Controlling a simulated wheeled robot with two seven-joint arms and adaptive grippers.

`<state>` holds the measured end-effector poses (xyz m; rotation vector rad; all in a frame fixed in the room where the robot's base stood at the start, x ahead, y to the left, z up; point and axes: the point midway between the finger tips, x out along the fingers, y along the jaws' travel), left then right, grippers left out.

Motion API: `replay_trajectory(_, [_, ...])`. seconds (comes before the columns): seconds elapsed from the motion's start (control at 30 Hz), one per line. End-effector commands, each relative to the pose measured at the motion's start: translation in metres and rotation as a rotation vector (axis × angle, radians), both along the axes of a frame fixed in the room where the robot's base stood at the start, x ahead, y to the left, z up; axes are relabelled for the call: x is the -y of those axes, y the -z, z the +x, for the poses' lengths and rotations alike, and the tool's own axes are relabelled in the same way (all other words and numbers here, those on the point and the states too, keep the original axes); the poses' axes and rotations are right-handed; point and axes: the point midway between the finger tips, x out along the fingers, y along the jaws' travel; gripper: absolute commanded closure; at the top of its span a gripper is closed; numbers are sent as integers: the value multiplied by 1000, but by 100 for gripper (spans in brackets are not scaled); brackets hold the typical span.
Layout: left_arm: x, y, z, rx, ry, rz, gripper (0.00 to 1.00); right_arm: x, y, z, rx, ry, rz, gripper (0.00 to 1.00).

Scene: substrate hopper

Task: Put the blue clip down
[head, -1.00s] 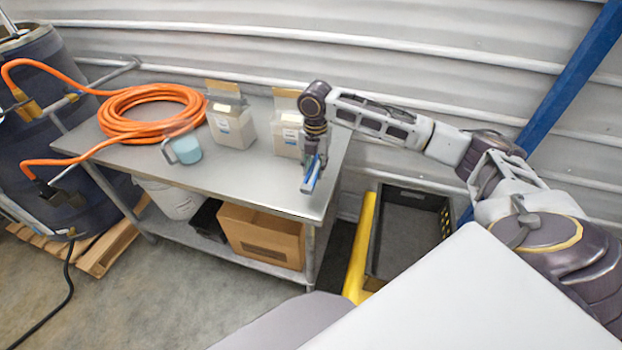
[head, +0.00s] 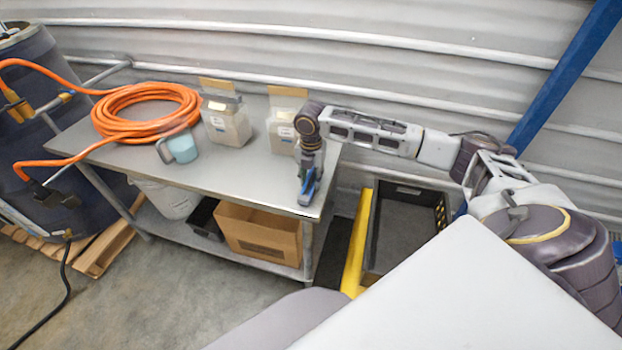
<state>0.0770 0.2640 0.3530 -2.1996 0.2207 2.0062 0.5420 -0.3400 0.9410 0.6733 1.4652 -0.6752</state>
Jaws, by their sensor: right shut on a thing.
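The blue clip (head: 308,187) is between the fingers of my right gripper (head: 306,195), near the right front corner of the steel table (head: 230,185). My right gripper points down and is shut on the clip. The fingertips are at or just above the tabletop; I cannot tell whether the clip touches it. The gripper hides part of the clip. My left gripper is not in view.
On the table are an orange hose coil (head: 148,113), a light blue mug (head: 181,148) and two bags (head: 228,122). Below are a cardboard box (head: 262,238) and a white bucket (head: 168,198). A black crate (head: 408,228) stands right of the table, beside a yellow rail (head: 357,245).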

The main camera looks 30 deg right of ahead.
Motion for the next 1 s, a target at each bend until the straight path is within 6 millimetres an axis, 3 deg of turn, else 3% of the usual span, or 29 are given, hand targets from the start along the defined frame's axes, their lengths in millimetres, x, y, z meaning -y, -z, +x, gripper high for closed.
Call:
replay_trajectory(0.53, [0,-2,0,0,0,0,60,0,8,0,1,0,0,93])
replay_trajectory(0.57, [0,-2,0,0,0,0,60,0,8,0,1,0,0,69])
replay_trajectory(0.7, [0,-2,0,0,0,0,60,0,9,0,1,0,0,51])
replay_trajectory(1.0, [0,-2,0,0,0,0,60,0,9,0,1,0,0,49])
